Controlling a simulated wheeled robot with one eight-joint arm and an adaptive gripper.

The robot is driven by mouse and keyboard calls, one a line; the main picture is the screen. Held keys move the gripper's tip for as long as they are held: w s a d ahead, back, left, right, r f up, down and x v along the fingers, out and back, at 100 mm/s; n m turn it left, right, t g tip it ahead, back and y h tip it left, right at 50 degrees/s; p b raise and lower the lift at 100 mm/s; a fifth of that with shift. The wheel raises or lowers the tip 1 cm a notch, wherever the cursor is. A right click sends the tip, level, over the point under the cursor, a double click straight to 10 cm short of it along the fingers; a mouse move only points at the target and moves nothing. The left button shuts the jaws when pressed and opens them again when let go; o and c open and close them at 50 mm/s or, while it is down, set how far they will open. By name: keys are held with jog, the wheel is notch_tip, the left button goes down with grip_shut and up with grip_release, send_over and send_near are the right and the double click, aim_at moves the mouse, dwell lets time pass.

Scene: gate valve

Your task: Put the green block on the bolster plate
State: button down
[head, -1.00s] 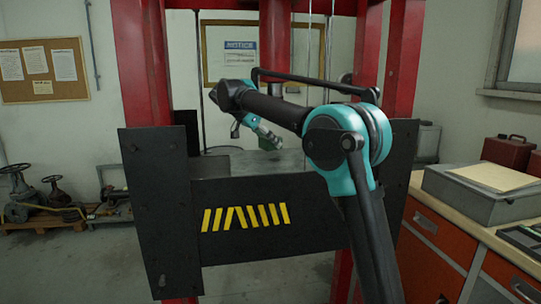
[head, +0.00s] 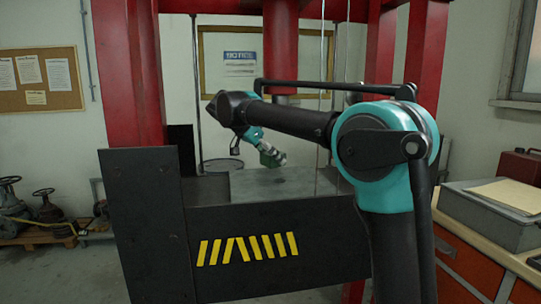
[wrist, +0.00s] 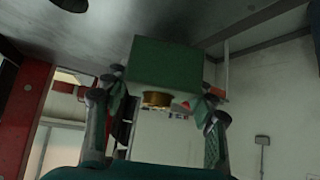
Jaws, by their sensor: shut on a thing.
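In the head view my gripper (head: 272,156) is small, angled down over the bolster plate (head: 290,182), a flat grey metal surface inside the red press frame. The block is hard to make out there. In the wrist view the plate's grey surface (wrist: 130,32) fills the top, close to the block; I cannot tell whether they touch.
A black front panel with yellow stripes (head: 246,249) stands before the plate. Red posts (head: 424,80) rise on both sides, and thin cables (head: 322,110) hang by my arm. A workbench with a grey case (head: 488,212) is at the right. Most of the plate's visible top is clear.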

jog(key=shift+s+d+f, duration=0.25)
jog(key=shift+s+d, duration=0.25)
jog(key=shift+s, duration=1.15)
jog(key=shift+s+d+f, duration=0.2)
jog(key=shift+s+d, duration=0.25)
jog(key=shift+s, duration=1.25)
jog(key=shift+s+d+f, duration=0.25)
jog(key=shift+s+d, duration=0.25)
jog(key=shift+s, duration=1.15)
jog(key=shift+f, duration=0.15)
jog(key=c, duration=0.5)
grip_release()
jog(key=shift+c, duration=0.2)
jog(key=v, duration=1.2)
